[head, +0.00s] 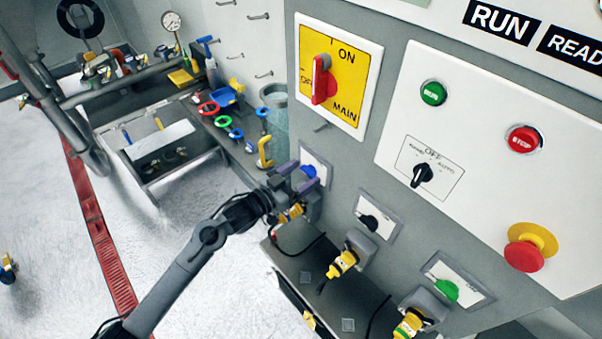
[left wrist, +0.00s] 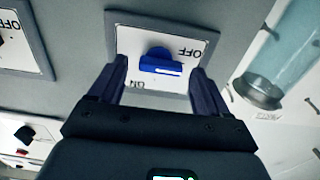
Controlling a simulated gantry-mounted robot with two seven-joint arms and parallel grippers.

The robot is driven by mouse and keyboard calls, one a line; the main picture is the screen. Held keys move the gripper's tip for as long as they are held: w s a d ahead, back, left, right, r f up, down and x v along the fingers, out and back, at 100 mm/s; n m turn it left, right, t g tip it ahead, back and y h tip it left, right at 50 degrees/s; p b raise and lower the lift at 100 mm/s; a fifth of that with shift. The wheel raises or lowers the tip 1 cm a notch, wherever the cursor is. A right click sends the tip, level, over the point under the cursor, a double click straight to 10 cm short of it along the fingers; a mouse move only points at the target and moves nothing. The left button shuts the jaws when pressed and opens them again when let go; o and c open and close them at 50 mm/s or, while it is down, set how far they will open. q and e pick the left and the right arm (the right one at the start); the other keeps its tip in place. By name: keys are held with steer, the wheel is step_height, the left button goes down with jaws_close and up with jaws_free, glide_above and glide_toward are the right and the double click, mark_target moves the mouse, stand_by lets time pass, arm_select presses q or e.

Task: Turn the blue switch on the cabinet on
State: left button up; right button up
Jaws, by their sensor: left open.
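The blue switch (head: 308,171) sits on a white plate on the cabinet front (head: 345,150), at the left end of a row of switches. In the left wrist view the blue switch (left wrist: 160,62) is a round knob with a bar across it, between OFF and ON marks that appear upside down. A white line on its bar lies toward the right, near an OFF mark. My left gripper (head: 294,175) is at the switch; in the left wrist view its open fingers (left wrist: 160,85) stand either side of the knob, apart from it. My right gripper is not in view.
A black switch (head: 370,222) and a green switch (head: 446,290) follow to the right, with yellow plugs (head: 342,263) below. A bench with coloured tools (head: 222,121) and a clear cylinder (left wrist: 285,60) stand nearby.

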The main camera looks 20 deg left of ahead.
arm_select(q)
steer(key=shift+c, duration=0.2)
steer(key=c, duration=1)
